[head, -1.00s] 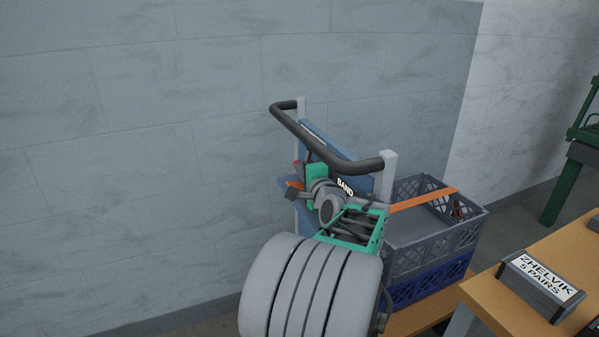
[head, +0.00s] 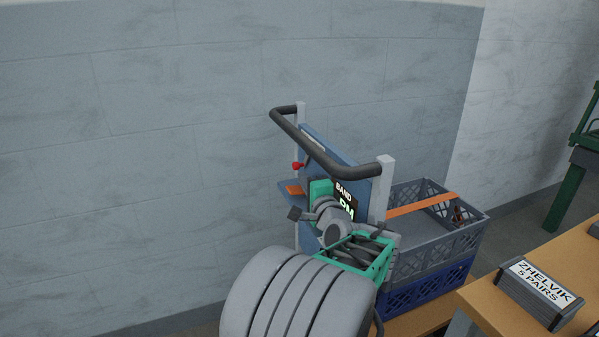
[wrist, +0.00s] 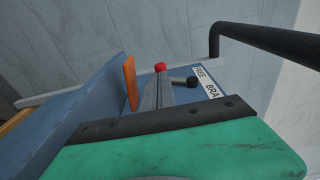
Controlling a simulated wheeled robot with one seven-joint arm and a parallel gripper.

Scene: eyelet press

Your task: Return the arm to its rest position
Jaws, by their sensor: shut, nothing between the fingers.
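My arm rises from the bottom of the head view as large grey rounded links, with a green frame and grey joints above. My gripper (head: 320,190) is the green part at its far end, in front of a blue-panelled cart (head: 330,148). It looks empty and shut; its fingertips are mostly hidden by the wrist. In the wrist view a green body with a dark bolted edge, seemingly part of my gripper (wrist: 165,128), fills the bottom. Beyond it are a red knob (wrist: 160,67), an orange block (wrist: 130,83) and a partly covered label (wrist: 208,84).
The cart's black handle (head: 325,150) stands close above my wrist. Stacked grey and blue crates (head: 430,240) sit right of it. A wooden table (head: 500,315) with a labelled box (head: 540,290) is at lower right. Open space and a grey wall (head: 130,150) lie left.

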